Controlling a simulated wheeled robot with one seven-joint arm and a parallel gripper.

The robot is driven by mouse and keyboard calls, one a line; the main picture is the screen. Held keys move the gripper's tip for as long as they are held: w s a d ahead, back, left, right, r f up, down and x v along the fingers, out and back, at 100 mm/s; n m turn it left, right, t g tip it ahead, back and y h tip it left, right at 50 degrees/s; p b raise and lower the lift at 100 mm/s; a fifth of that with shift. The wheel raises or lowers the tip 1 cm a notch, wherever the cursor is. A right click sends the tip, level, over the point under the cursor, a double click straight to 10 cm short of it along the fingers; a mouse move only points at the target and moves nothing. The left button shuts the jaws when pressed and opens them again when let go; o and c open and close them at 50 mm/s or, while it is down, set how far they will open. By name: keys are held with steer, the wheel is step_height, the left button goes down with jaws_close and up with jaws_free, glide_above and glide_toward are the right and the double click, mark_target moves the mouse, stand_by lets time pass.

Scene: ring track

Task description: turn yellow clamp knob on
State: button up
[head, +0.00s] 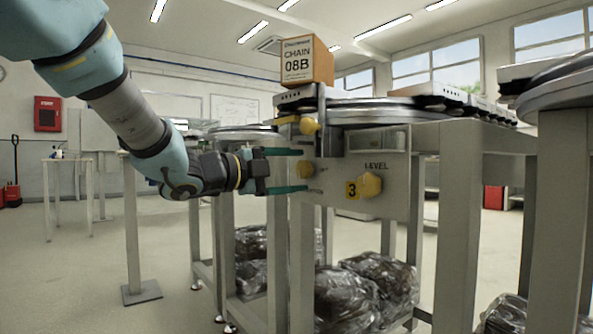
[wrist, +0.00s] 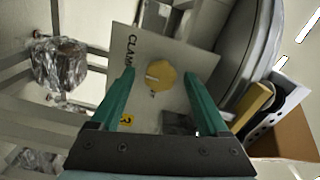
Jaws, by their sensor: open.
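The yellow clamp knob (wrist: 160,75) is a round disc on a pale grey panel with the letters CLAMP beside it. A small light mark shows on its face. In the head view the knob (head: 306,169) sits at the left of the panel (head: 330,184). My gripper (head: 304,170) is open, one green finger above the knob and one below. In the wrist view the knob lies between the fingertips of my gripper (wrist: 159,73). I cannot tell whether they touch it. Nothing is held.
Another yellow knob (head: 370,184) sits to the right under LEVEL, near a yellow 3 tag (head: 352,190). A yellow fitting (head: 308,125) sits above. An orange CHAIN 08B box (head: 307,61) stands on the track. Wrapped bundles (head: 345,298) lie below between the legs.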

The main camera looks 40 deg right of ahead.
steer(key=a+p, duration=0.2)
steer(key=a, duration=0.8)
steer(key=shift+w+p, duration=0.25)
steer(key=shift+p, duration=0.05)
